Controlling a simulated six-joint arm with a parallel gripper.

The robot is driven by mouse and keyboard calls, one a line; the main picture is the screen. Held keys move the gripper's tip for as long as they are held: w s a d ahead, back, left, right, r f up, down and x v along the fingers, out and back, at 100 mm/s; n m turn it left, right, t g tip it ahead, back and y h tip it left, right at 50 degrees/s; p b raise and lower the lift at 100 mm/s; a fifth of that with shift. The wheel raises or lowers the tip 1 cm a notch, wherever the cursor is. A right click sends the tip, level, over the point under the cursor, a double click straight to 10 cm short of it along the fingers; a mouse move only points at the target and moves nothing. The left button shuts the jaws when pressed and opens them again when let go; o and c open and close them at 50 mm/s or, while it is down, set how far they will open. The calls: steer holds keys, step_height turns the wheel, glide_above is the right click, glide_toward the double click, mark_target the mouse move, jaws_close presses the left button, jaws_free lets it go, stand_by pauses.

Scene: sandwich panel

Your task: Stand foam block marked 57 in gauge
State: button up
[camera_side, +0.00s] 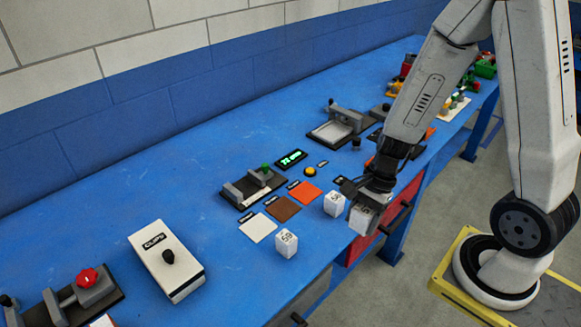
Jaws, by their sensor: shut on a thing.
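My gripper (366,206) is shut on a pale foam block (363,220) near the table's front edge. The held block is in shadow and its mark is too small to read. A second white block (334,204) stands on the table just left of my gripper. A third white block (287,243), which seems marked 59, stands further left and nearer the front. A dark fixture with grey jaws and a green knob (252,187), probably the gauge, lies behind the blocks. Its jaws hold no block that I can see.
White, brown (283,208) and orange (304,192) flat pads lie between the fixture and blocks. A white CLIPS box (167,262) and a red-knobbed fixture (90,286) stand at left. Another grey fixture (334,132) stands behind. Blue table is clear around the CLIPS box.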

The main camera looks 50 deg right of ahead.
steer(key=shift+w, duration=0.1)
steer(key=w, duration=2)
glide_above(244, 190)
steer(key=shift+f, duration=1.2)
steer(key=shift+f, duration=0.2)
steer(key=shift+f, duration=2.25)
steer(key=shift+f, duration=1.65)
